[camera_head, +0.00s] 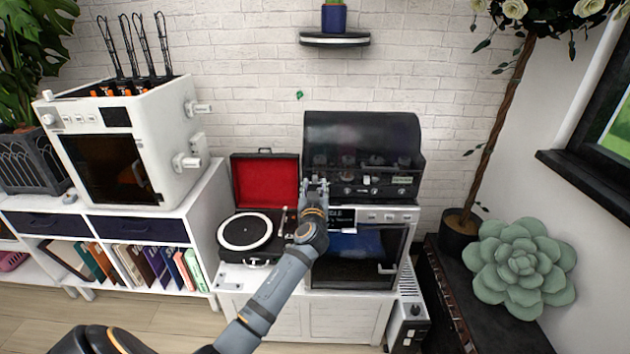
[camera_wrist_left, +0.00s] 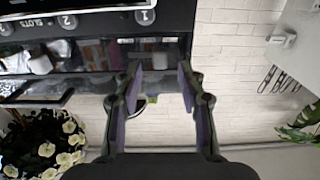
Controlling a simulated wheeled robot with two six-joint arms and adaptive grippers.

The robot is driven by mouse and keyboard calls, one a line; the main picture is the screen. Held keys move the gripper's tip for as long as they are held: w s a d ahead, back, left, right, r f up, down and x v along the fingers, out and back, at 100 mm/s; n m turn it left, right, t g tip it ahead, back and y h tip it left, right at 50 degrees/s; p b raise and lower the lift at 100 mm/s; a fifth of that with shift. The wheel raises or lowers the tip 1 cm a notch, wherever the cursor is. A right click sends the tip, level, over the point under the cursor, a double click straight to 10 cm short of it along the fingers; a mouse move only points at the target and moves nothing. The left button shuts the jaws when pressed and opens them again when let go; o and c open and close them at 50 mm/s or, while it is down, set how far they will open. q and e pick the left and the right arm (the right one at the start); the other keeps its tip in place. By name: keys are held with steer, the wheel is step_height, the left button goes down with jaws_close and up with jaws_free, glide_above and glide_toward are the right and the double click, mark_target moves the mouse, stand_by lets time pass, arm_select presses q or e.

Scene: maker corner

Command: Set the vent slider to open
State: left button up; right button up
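I cannot make out a vent slider for certain in either view. A dark hooded machine (camera_head: 362,135) stands on a white-fronted oven-like unit (camera_head: 352,272), with a row of small controls along its lower front. My left gripper (camera_head: 316,186) is in front of the left end of that row and covers part of it. In the left wrist view, which looks upside down, my left gripper (camera_wrist_left: 158,72) is open with nothing between its fingers. The machine's dark edge (camera_wrist_left: 90,85) lies behind its fingertips; I cannot tell whether they touch it. My right gripper is out of view.
A record player (camera_head: 250,232) with a red-lined lid stands left of the unit. A white 3D printer (camera_head: 160,135) sits on a shelf further left. A potted tree (camera_head: 455,222) and a green succulent (camera_head: 520,262) stand to the right.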

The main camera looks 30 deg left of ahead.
arm_select(q)
steer(key=shift+x, duration=1)
jaws_close()
steer(key=shift+d, duration=0.1)
